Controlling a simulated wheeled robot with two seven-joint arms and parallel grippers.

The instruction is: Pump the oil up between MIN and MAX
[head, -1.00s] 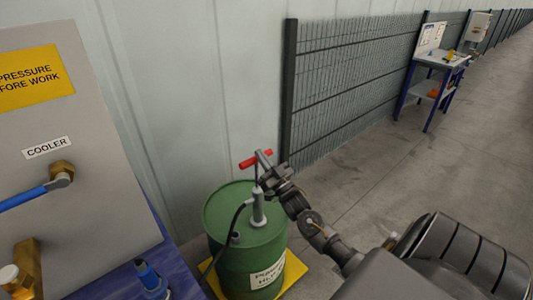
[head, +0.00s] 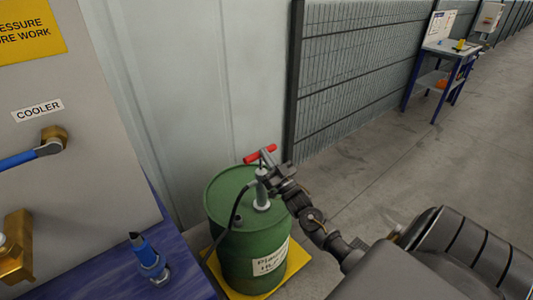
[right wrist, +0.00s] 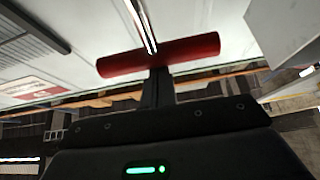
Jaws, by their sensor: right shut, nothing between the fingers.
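A red T-handle (head: 260,154) tops the hand pump (head: 261,190), which stands upright on a green oil drum (head: 250,245). A dark hose runs from the pump down the drum's left side. My right gripper (head: 275,168) is at the handle, just below and right of its red bar. In the right wrist view the red bar (right wrist: 190,54) lies crosswise right in front of my shut fingers (right wrist: 158,88), with a bright metal rod crossing it. Nothing is gripped; whether the fingers touch the bar I cannot tell. No MIN or MAX marks show. My left gripper is out of view.
The drum stands on a yellow base (head: 292,266) close to the wall. A grey panel labelled COOLER (head: 38,110) and a blue surface with a blue fitting (head: 150,262) are at left. A mesh fence (head: 350,75) and blue workbench (head: 440,60) stand behind. Floor at right is clear.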

